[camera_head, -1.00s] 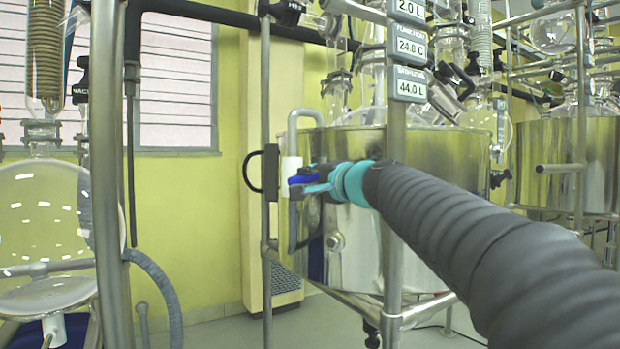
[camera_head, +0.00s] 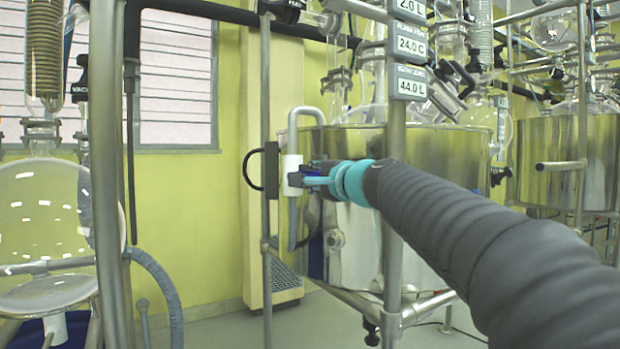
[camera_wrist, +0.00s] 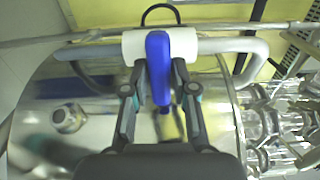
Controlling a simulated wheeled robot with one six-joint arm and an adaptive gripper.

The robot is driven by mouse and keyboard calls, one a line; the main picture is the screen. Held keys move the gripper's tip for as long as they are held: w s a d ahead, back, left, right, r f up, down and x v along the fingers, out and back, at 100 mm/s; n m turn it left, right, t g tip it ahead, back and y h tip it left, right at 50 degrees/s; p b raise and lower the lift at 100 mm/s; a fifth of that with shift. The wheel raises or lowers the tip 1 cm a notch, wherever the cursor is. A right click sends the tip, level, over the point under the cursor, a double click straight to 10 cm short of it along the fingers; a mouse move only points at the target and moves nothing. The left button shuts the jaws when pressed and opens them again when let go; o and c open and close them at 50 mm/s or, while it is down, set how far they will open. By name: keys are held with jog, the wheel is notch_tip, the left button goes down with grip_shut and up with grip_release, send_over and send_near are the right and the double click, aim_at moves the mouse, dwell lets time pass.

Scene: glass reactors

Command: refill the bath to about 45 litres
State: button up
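The level display (camera_head: 410,82) on the post reads 44.0 L. The metal bath (camera_head: 440,165) stands behind the post. A white valve body (camera_head: 291,172) sits at the bath's left side under a bent grey pipe (camera_head: 303,112). In the wrist view the blue valve handle (camera_wrist: 158,62) lies across the white valve body (camera_wrist: 200,46). My gripper (camera_wrist: 160,72) has one finger on each side of the handle and looks closed on it. In the head view my gripper (camera_head: 312,178) covers most of the handle.
A metal post (camera_head: 396,220) stands close behind my arm. A thin upright (camera_head: 266,220) carries a black loop beside the valve. A glass vessel (camera_head: 48,235) and a thick post (camera_head: 108,200) are at the left. A second bath (camera_head: 560,150) is at the right.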

jog(key=shift+o, duration=1)
jog(key=v, duration=1.2)
